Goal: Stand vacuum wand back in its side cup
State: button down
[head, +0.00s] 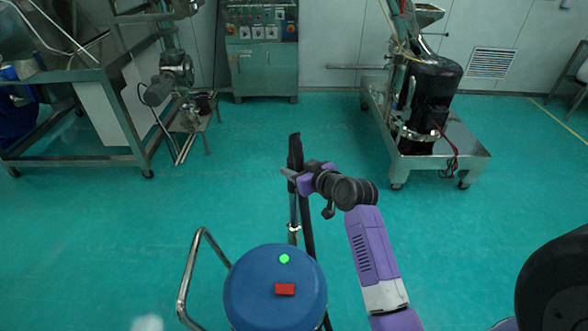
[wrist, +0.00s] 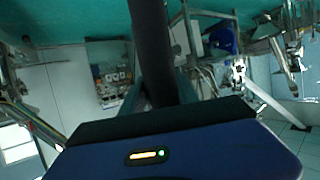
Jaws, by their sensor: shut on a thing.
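The vacuum wand (head: 295,150) stands close to upright in the head view, with a black upper part and a metal tube below. My gripper (head: 291,178) is shut around the wand where the black part meets the metal. In the wrist view the wand's dark tube (wrist: 152,50) runs down into my gripper. The vacuum (head: 252,300) is a blue round drum with a red block and a green spot on top. A metal ring (head: 294,229) shows low on the wand beside the drum. The side cup is not clearly seen, and the wand's lower end is hidden behind the drum's rim.
A bent metal push handle (head: 188,275) stands left of the drum. A wheeled machine (head: 430,150) is at the back right, a control cabinet (head: 262,70) at the back, and a steel frame (head: 115,110) at the left. The green floor (head: 235,190) between them is clear.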

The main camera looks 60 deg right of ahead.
aim_at(297, 203)
jog(key=shift+w+f, duration=0.1)
jog(key=shift+w, duration=0.15)
jog(key=shift+f+b, duration=0.55)
jog(key=shift+f, duration=0.95)
jog(key=shift+f+b, duration=3.05)
jog(key=shift+f, duration=0.8)
jog(key=shift+f+b, duration=0.2)
jog(key=shift+b, duration=0.1)
jog(key=shift+f, duration=0.1)
jog(key=shift+f+b, duration=1.15)
jog(key=shift+f, duration=0.05)
